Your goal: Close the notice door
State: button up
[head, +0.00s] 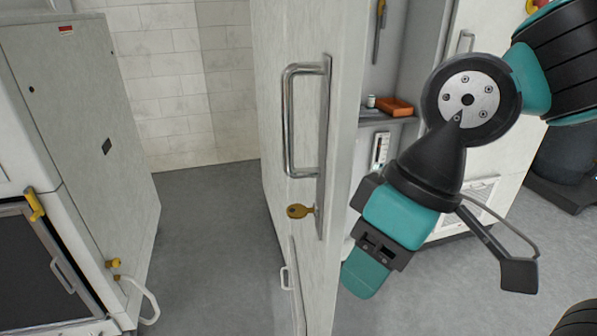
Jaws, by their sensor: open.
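A tall pale door (273,130) stands open in the head view, seen at a steep angle. No notice is visible on the part I see. My gripper (442,278) is open and empty to the right of the door, pointing down. Its left, teal part is close to the door's edge; I cannot tell whether they touch. My arm partly hides the cabinet interior behind it.
A shelf (375,120) in the cabinet holds an orange box (394,107) and small items. A grey cabinet (95,125) and a machine with a dark window (28,270) stand at left. Grey floor (210,230) is clear between them and the door.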

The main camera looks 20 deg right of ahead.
aim_at(322, 77)
jog(key=k, duration=0.5)
jog(key=u, duration=1.65)
jog(key=i, duration=0.9)
jog(key=z, duration=2.25)
jog(key=k, duration=0.4)
jog(key=u, duration=0.55)
jog(key=i, duration=0.45)
